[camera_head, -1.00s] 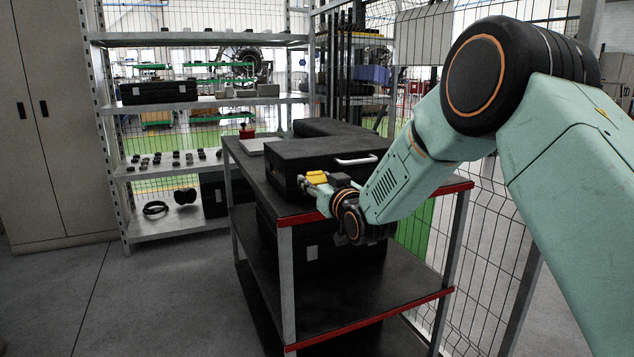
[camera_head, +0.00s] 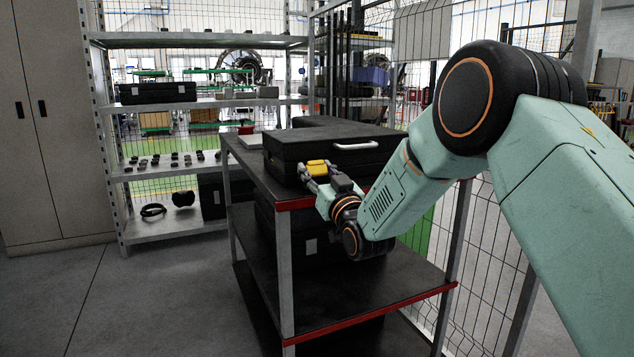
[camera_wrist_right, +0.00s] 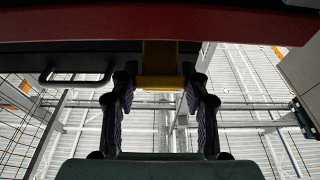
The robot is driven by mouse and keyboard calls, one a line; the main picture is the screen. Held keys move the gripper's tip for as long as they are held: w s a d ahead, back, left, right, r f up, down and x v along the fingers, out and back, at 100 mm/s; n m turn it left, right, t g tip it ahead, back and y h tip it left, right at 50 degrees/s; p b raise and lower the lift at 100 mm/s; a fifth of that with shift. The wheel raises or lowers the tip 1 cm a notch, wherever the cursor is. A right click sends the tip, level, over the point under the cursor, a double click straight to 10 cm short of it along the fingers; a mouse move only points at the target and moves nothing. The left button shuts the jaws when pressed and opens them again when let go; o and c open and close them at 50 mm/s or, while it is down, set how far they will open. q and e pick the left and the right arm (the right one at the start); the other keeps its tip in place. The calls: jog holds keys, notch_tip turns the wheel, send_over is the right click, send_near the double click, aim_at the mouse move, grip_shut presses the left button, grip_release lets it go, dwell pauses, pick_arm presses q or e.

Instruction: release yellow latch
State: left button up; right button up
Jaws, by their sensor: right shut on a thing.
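A black case (camera_head: 300,150) lies on the top of a black cart. The yellow latch (camera_head: 317,167) is on the case's front side, left of the silver handle (camera_head: 356,146). My right gripper (camera_head: 309,173) is at the latch, pointing up and left toward it from below. In the right wrist view the yellow latch (camera_wrist_right: 160,82) shows between the two dark fingertips, and the gripper (camera_wrist_right: 159,76) is shut on it. The finger contact is partly dark. My left gripper is not in view.
The cart's red front edge (camera_head: 379,193) runs just below the case, close to my right gripper; it crosses the top of the wrist view (camera_wrist_right: 150,25). A wire fence (camera_head: 490,230) stands to the right. Shelves (camera_head: 200,101) stand behind left. The floor at left is clear.

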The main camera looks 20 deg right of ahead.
jog(key=shift+s+f+t+b, duration=0.1)
jog(key=shift+f+t+b, duration=0.35)
jog(key=shift+t+b, duration=0.8)
jog(key=shift+g+b, duration=0.3)
jog(key=shift+g, duration=0.05)
jog(key=o, duration=1.2)
jog(key=shift+c, duration=0.2)
jog(key=v, duration=1.2)
